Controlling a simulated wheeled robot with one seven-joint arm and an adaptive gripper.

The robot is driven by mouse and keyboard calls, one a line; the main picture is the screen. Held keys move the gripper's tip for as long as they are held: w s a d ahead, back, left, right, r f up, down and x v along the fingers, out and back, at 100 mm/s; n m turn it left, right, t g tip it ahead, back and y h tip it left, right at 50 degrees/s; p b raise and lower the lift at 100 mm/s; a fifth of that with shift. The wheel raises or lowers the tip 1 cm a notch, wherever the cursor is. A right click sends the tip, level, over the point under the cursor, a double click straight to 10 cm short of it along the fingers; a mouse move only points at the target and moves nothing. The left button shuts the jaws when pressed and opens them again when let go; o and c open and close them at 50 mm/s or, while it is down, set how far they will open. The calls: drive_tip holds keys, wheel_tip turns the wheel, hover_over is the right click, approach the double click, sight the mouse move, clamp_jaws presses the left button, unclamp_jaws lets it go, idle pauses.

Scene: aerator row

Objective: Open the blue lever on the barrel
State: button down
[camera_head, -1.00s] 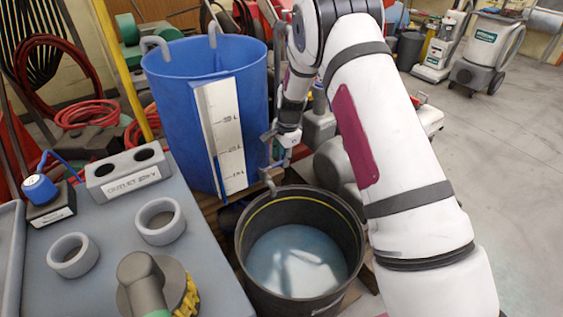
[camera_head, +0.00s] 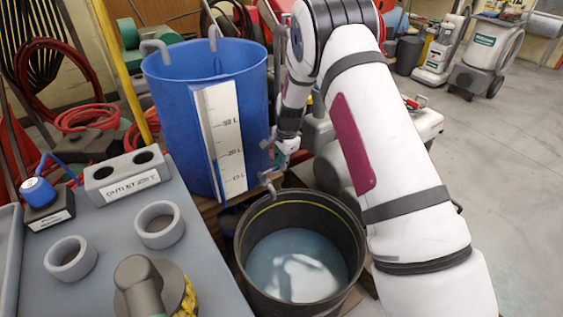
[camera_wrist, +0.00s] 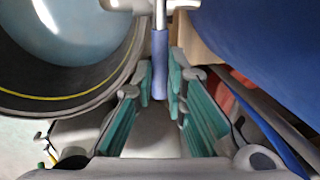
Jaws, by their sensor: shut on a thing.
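The blue barrel (camera_head: 176,105) stands behind the grey worktop, with a white litre scale on its side. It fills the right of the wrist view (camera_wrist: 265,40). A grey tap spout (camera_head: 266,179) sticks out low on its right side, over the rim of the dark tub. The blue lever (camera_wrist: 160,55) hangs from a grey tap stem in the wrist view. My gripper (camera_wrist: 160,78) has its green-padded fingers on either side of the lever and is shut on it. In the head view my gripper (camera_head: 284,150) is small beside the barrel, and the lever is hard to make out.
The dark round tub (camera_head: 246,262) with pale liquid stands below the spout; it also shows in the wrist view (camera_wrist: 95,95). The grey worktop (camera_head: 120,215) with rings and an outlet box is at left. A yellow pole (camera_head: 122,70) stands left of the barrel. Open floor lies right.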

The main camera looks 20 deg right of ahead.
drive_tip(key=shift+s, duration=0.1)
drive_tip(key=s+a+m+h+p, duration=0.1)
drive_tip(key=s+a+m+p, duration=0.1)
drive_tip(key=m, duration=0.7)
drive_tip(key=s+a+m+g+h+p, duration=0.1)
drive_tip(key=s+a+m+p, duration=0.1)
drive_tip(key=s+m+p, duration=0.3)
drive_tip(key=shift+a+m+g+h+p, duration=0.3)
drive_tip(key=shift+m+p, duration=0.45)
drive_tip(key=shift+m, duration=1.15)
drive_tip(key=c, duration=1.6)
unclamp_jaws()
